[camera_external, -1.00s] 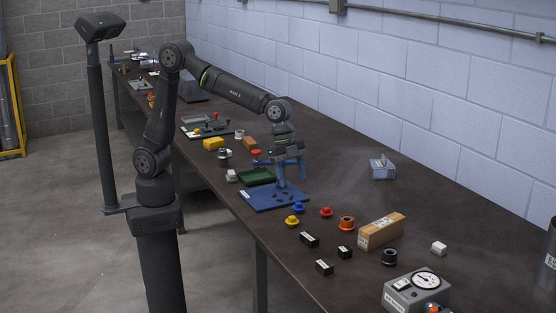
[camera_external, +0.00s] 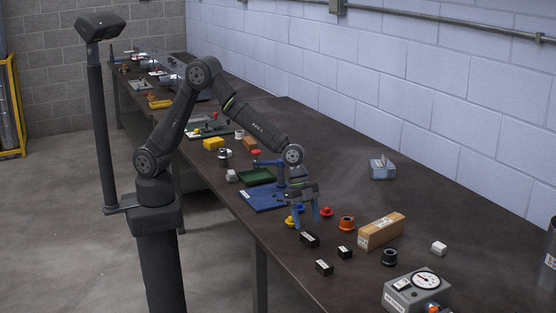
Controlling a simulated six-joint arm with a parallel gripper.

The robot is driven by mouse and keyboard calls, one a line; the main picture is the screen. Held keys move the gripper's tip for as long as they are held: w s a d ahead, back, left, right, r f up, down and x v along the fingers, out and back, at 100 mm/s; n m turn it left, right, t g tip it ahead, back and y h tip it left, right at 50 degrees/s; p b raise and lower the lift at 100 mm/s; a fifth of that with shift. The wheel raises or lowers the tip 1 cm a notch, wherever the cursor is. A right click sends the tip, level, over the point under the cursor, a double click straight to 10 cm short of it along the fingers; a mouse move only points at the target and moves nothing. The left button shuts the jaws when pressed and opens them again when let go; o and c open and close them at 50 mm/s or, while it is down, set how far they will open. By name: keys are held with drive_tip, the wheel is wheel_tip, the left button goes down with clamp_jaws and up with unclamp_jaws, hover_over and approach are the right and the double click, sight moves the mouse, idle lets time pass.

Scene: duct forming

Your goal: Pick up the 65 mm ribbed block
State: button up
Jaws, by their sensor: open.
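Three small black blocks with pale labels lie on the dark bench: one (camera_external: 310,239) just below my gripper in the picture, one (camera_external: 345,252) to its right, and one (camera_external: 324,267) nearer the front edge. The labels and any ribs are too small to make out, so I cannot tell which is the 65 mm ribbed block. My gripper (camera_external: 307,223) points down with its blue fingers spread and nothing visible between them. It is close to the first black block; I cannot tell the exact height.
Yellow (camera_external: 292,221), red (camera_external: 327,211) and orange (camera_external: 346,223) flanged parts sit close to the fingers. A brown box (camera_external: 381,231), a black ring part (camera_external: 389,257) and a gauge box (camera_external: 416,291) stand to the right. A blue plate (camera_external: 260,200) lies left.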

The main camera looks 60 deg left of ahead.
sight(309, 235)
drive_tip(key=x, duration=0.5)
drive_tip(key=shift+s+d, duration=0.15)
drive_tip(key=shift+s, duration=0.1)
clamp_jaws()
drive_tip(key=shift+r, duration=0.1)
